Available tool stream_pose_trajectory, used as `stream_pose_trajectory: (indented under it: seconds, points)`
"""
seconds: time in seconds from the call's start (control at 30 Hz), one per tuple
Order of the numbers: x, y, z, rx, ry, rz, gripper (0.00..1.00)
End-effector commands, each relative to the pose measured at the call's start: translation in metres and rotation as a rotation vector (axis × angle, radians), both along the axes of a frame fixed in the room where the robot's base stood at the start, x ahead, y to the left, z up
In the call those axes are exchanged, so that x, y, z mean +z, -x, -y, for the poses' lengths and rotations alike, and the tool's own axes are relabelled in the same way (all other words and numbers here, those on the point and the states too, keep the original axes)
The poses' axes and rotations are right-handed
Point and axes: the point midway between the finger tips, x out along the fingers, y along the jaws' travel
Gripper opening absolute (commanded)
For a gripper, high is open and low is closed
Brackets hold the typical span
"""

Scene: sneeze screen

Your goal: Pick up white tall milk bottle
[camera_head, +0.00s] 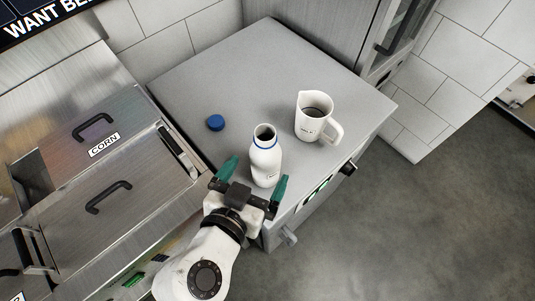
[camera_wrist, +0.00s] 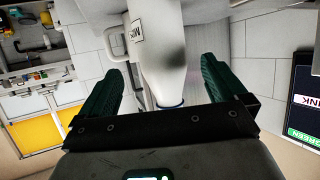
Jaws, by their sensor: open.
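The white tall milk bottle (camera_head: 265,157) stands upright and uncapped on the grey counter, with a blue ring at its neck. My gripper (camera_head: 254,176) is open, with one green finger on each side of the bottle's lower body in the head view. In the wrist view the bottle (camera_wrist: 163,62) lies between the two spread fingers of my gripper (camera_wrist: 160,88). I cannot tell whether either finger touches it. The bottle's base is partly hidden by the gripper in the head view.
A white jug (camera_head: 313,117) with a handle stands to the right of the bottle. A blue cap (camera_head: 215,122) lies on the counter (camera_head: 225,65) to the left. Metal lidded bins (camera_head: 110,160) flank the counter on the left. The back of the counter is clear.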

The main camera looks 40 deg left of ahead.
Motion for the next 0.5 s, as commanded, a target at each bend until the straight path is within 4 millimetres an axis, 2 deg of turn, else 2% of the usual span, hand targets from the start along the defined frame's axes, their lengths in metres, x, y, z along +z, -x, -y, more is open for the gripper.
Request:
stream_pose_trajectory:
  seconds: [0.1, 0.27, 0.5]
  points:
    - [-0.005, -0.012, -0.004, -0.001, 0.001, -0.001, 0.98]
    - [-0.008, -0.019, -0.008, -0.001, 0.002, -0.001, 0.98]
    - [-0.022, -0.045, -0.021, -0.002, 0.003, -0.001, 0.98]
